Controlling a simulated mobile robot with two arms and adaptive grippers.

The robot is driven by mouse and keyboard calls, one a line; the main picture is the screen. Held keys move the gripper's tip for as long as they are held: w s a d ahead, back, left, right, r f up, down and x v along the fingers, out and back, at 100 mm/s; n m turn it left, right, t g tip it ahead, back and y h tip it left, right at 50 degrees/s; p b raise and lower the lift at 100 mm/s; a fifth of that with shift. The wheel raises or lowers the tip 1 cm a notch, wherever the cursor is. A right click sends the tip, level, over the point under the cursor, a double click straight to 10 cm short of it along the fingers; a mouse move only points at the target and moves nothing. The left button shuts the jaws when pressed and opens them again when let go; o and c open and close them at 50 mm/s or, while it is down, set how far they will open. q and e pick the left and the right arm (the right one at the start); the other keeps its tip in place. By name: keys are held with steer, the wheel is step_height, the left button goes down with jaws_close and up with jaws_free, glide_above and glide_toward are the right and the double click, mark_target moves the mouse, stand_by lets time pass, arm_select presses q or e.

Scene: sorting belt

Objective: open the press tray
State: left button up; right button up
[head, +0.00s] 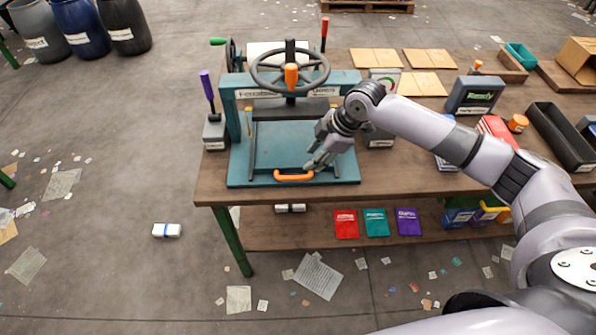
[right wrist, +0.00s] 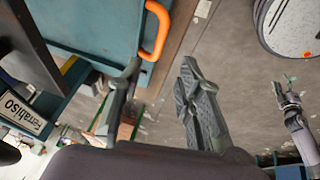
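The press (head: 345,80) is a teal frame with a dark handwheel (head: 290,68), at the back left of the workbench. Its flat teal tray (head: 285,140) lies within the press base, with an orange handle (head: 293,177) at the front edge. The tray and handle also show in the right wrist view, the handle there (right wrist: 160,32) just beyond the fingertips. My right gripper (head: 312,161) is open and empty, just above and right of the handle, apart from it. My left gripper seems to be the small grey one in the right wrist view (right wrist: 285,88); its opening is unclear.
A purple-handled lever box (head: 214,130) stands left of the press. A labelled grey device (head: 475,95) and a dark bin (head: 560,135) lie to the right. Red, teal and purple packets (head: 377,222) lie on the lower shelf. The floor in front has scattered paper.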

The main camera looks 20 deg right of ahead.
mark_target(298, 177)
steer(key=p+x, duration=0.1)
steer(key=x, duration=1)
steer(key=shift+c, duration=0.3)
steer(key=shift+r, duration=0.1)
jaws_close()
